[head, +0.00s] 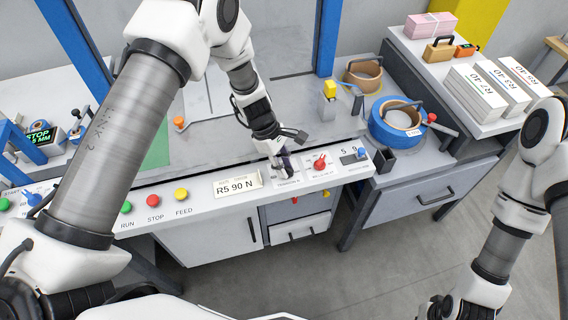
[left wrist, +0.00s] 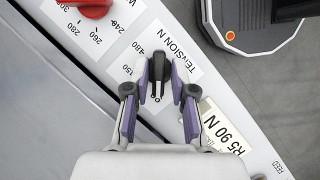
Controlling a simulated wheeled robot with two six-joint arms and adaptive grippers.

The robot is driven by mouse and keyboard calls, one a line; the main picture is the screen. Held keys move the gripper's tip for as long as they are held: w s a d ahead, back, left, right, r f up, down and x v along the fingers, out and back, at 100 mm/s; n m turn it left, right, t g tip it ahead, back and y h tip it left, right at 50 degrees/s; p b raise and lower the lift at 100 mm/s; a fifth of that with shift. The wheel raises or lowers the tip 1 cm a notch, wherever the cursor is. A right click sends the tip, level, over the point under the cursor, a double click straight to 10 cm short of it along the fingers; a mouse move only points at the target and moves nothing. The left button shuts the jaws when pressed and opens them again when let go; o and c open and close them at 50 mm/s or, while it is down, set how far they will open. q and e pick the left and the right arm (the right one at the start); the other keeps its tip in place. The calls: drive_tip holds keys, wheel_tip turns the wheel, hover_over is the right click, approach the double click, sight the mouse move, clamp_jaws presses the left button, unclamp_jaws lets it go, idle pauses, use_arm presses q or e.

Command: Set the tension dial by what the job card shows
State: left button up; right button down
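The job card (head: 237,184) on the sloped front panel reads "R5 90 N"; its edge also shows in the left wrist view (left wrist: 222,128). The tension dial is a dark bar-shaped knob (left wrist: 157,72) beside the label "TENSION N", with scale numbers partly covered. My left gripper (head: 283,166) reaches down over the dial. In the left wrist view its fingers (left wrist: 157,68) stand close on either side of the knob; whether they touch it is unclear. Its body hides much of the dial in the head view. My right gripper (head: 436,307) is at the bottom edge, partly cut off.
A red dial (head: 320,162) sits just right of the tension dial, also in the left wrist view (left wrist: 92,8). Green run (head: 127,207), red stop (head: 154,200) and yellow feed (head: 181,194) buttons lie to the left. A blue strap roll (head: 396,120) stands behind right.

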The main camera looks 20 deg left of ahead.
use_arm(q)
drive_tip(key=shift+w, duration=0.1)
drive_tip(key=v, duration=1.2)
